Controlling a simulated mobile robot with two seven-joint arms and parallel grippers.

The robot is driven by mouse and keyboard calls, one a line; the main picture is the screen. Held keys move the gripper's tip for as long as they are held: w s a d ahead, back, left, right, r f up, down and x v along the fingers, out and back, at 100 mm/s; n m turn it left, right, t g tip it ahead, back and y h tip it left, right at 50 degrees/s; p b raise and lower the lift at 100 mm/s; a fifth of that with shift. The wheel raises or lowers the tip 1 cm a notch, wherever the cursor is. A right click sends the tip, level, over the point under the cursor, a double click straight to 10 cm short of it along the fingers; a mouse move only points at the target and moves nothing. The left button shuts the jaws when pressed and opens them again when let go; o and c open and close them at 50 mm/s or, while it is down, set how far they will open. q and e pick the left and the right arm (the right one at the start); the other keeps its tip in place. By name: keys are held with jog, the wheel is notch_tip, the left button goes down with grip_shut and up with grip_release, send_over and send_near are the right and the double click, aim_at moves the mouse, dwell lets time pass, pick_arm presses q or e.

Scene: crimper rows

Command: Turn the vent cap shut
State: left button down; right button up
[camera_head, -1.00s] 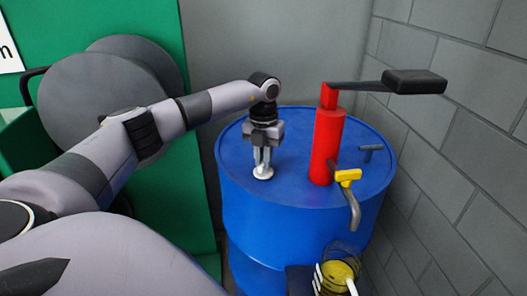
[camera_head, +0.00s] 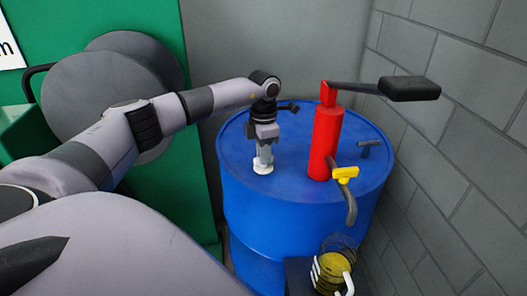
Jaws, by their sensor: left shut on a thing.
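The vent cap (camera_head: 262,168) is a small white round piece on the top of the blue drum (camera_head: 285,215), left of the red pump. My left gripper (camera_head: 263,159) points straight down over it, with its fingers shut on the cap. The fingers hide most of the cap's upper part, so I cannot tell how far it is turned. My right gripper is not in view.
The red pump (camera_head: 325,145) stands on the drum, with a black-ended lever (camera_head: 409,88) and a yellow-handled spout (camera_head: 345,175). A jug with yellow contents (camera_head: 334,272) stands below the spout. A grey block wall (camera_head: 455,130) is close on the right.

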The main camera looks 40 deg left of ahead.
pick_arm(q)
jog(key=shift+r+m, duration=0.1)
jog(key=shift+m, duration=0.9)
jog(key=shift+w, duration=0.1)
jog(key=c, duration=1.1)
grip_release()
notch_tip(320, 180, up, 7)
jog(key=shift+r, duration=0.1)
